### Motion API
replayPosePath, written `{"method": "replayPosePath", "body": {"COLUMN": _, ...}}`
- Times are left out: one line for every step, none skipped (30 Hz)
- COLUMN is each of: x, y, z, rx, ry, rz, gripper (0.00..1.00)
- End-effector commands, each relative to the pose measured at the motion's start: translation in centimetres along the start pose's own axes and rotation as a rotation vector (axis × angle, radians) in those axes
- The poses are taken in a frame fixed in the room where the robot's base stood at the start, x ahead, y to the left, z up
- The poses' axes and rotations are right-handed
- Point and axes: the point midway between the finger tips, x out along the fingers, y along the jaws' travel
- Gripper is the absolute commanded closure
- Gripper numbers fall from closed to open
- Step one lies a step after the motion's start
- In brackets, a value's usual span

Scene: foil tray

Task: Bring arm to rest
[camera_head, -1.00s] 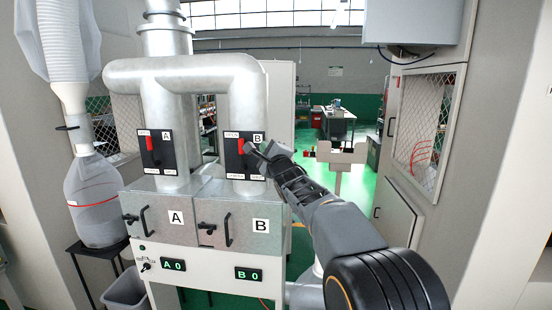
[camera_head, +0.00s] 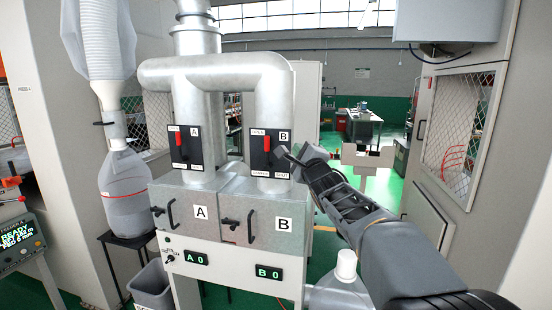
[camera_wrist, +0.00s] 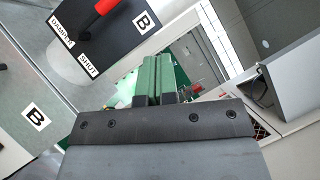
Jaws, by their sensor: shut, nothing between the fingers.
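My gripper (camera_head: 283,153) is raised on my arm, its tip overlapping the right edge of the lever panel B (camera_head: 259,160) in the head view. In the wrist view its green fingers (camera_wrist: 157,75) are together with nothing between them. They are apart from the red lever B (camera_wrist: 104,7), which stands at the top left of that view. In the head view the red lever B (camera_head: 267,143) and the red lever A (camera_head: 179,139) both point up. My arm reaches in from the lower right.
Grey boxes A (camera_head: 186,213) and B (camera_head: 263,217) with black handles sit under the pipes. Displays read A 0 and B 0. A clear container (camera_head: 346,264) stands by my arm. A mesh-windowed cabinet (camera_head: 465,130) is at the right. Green floor lies open behind.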

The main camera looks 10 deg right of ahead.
Motion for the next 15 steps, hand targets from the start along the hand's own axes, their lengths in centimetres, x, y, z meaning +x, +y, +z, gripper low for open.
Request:
{"method": "replayPosePath", "body": {"x": 0.0, "y": 0.2, "z": -0.2, "rx": -0.056, "ry": 0.013, "rz": 0.012, "gripper": 1.0}}
{"method": "replayPosePath", "body": {"x": 0.0, "y": 0.4, "z": -0.5, "rx": -0.104, "ry": 0.026, "rz": 0.025, "gripper": 1.0}}
{"method": "replayPosePath", "body": {"x": -0.1, "y": 0.9, "z": -1.0, "rx": -0.181, "ry": 0.05, "rz": 0.05, "gripper": 1.0}}
{"method": "replayPosePath", "body": {"x": -0.2, "y": 1.5, "z": -1.6, "rx": -0.244, "ry": 0.073, "rz": 0.081, "gripper": 1.0}}
{"method": "replayPosePath", "body": {"x": -0.4, "y": 2.4, "z": -2.2, "rx": -0.311, "ry": 0.098, "rz": 0.121, "gripper": 1.0}}
{"method": "replayPosePath", "body": {"x": -0.8, "y": 3.8, "z": -3.3, "rx": -0.408, "ry": 0.131, "rz": 0.186, "gripper": 1.0}}
{"method": "replayPosePath", "body": {"x": -1.3, "y": 5.0, "z": -4.1, "rx": -0.484, "ry": 0.153, "rz": 0.245, "gripper": 1.0}}
{"method": "replayPosePath", "body": {"x": -2.0, "y": 6.0, "z": -4.8, "rx": -0.56, "ry": 0.17, "rz": 0.305, "gripper": 1.0}}
{"method": "replayPosePath", "body": {"x": -3.1, "y": 7.3, "z": -5.7, "rx": -0.661, "ry": 0.185, "rz": 0.392, "gripper": 1.0}}
{"method": "replayPosePath", "body": {"x": -4.0, "y": 8.3, "z": -6.3, "rx": -0.734, "ry": 0.188, "rz": 0.46, "gripper": 1.0}}
{"method": "replayPosePath", "body": {"x": -5.1, "y": 9.3, "z": -6.7, "rx": -0.806, "ry": 0.186, "rz": 0.53, "gripper": 1.0}}
{"method": "replayPosePath", "body": {"x": -6.6, "y": 10.6, "z": -7.3, "rx": -0.898, "ry": 0.171, "rz": 0.625, "gripper": 1.0}}
{"method": "replayPosePath", "body": {"x": -7.9, "y": 11.5, "z": -7.5, "rx": -0.966, "ry": 0.152, "rz": 0.698, "gripper": 1.0}}
{"method": "replayPosePath", "body": {"x": -9.2, "y": 12.3, "z": -7.8, "rx": -1.029, "ry": 0.126, "rz": 0.771, "gripper": 1.0}}
{"method": "replayPosePath", "body": {"x": -11.2, "y": 13.5, "z": -7.9, "rx": -1.11, "ry": 0.079, "rz": 0.87, "gripper": 1.0}}
